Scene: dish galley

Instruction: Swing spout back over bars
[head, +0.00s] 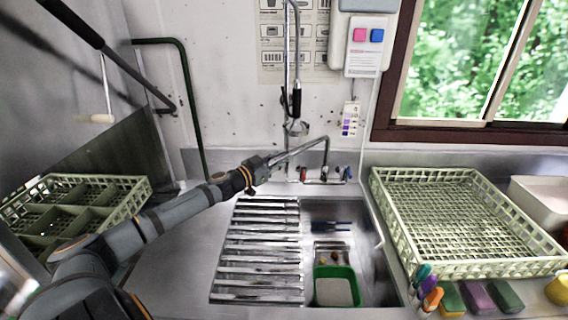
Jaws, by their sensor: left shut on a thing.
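The metal spout (303,147) rises from the tap behind the sink and reaches left towards my left gripper. My left gripper (266,164) is shut on the spout near its outer end, and the fingers hide that tip. The drainer bars (258,250) lie left of the sink basin (345,240), in front of and below my gripper. The held end of the spout is near the back edge of the bars. My right gripper is out of view.
A green-rimmed tub (336,286) sits in the basin. A pale dish rack (470,267) stands at right, with sponges (478,297) and coloured pens or brushes (427,285) before it. Another rack (137,195) is at left. A hanging spray hose (297,100) is above the sink.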

